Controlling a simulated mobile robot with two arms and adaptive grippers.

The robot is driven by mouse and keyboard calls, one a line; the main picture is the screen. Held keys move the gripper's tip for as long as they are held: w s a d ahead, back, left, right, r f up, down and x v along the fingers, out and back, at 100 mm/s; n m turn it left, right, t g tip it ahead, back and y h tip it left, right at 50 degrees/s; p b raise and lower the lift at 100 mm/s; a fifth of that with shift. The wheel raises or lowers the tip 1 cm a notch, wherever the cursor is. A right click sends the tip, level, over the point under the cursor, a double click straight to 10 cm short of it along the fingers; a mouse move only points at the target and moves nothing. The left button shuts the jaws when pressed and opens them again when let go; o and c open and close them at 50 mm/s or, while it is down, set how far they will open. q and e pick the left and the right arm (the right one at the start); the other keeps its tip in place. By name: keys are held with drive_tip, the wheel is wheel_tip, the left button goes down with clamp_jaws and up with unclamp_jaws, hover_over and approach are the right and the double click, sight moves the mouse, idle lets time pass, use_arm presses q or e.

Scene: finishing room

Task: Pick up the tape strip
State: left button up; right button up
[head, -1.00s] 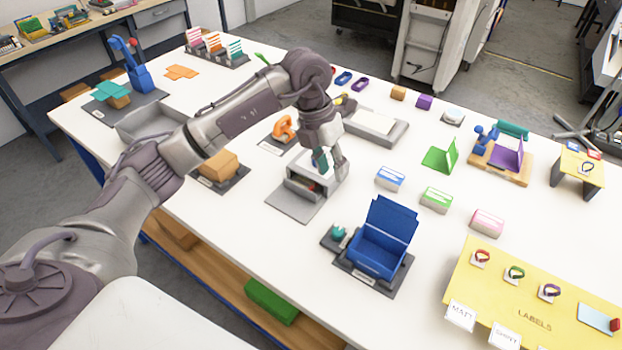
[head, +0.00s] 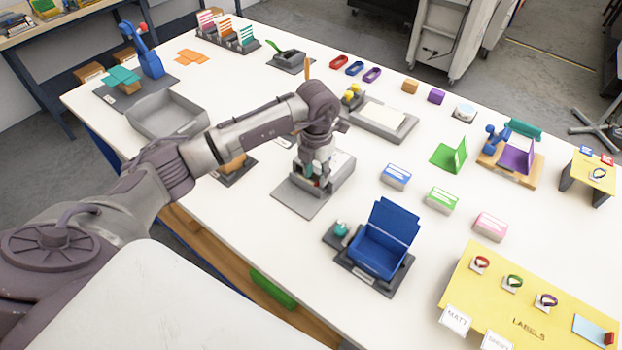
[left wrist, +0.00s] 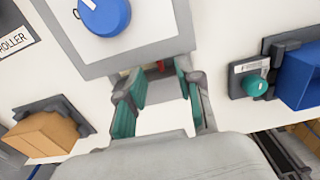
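My left gripper (head: 316,181) is low at the front of a grey box-shaped holder on a grey base plate (head: 293,197). In the left wrist view its two teal-padded fingers (left wrist: 160,96) stand apart, with a pale surface between them. A small red bit (left wrist: 160,66) shows just beyond the fingers, inside the holder. I cannot make out the tape strip for certain; the gripper hides part of the holder. My right gripper is not in view.
An open blue box (head: 375,252) stands to the right, near the table's front edge, beside a teal knob (head: 341,229). An orange-brown box (left wrist: 44,134) is to the left. Several small cartons, such as a green-labelled one (head: 442,199), stand farther right.

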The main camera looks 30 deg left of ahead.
use_arm(q)
wheel_tip(320, 180, down, 2)
drive_tip(key=shift+f, duration=0.45)
clamp_jaws()
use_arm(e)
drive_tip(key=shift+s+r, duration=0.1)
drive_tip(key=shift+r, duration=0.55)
use_arm(q)
drive_tip(key=shift+r, duration=0.2)
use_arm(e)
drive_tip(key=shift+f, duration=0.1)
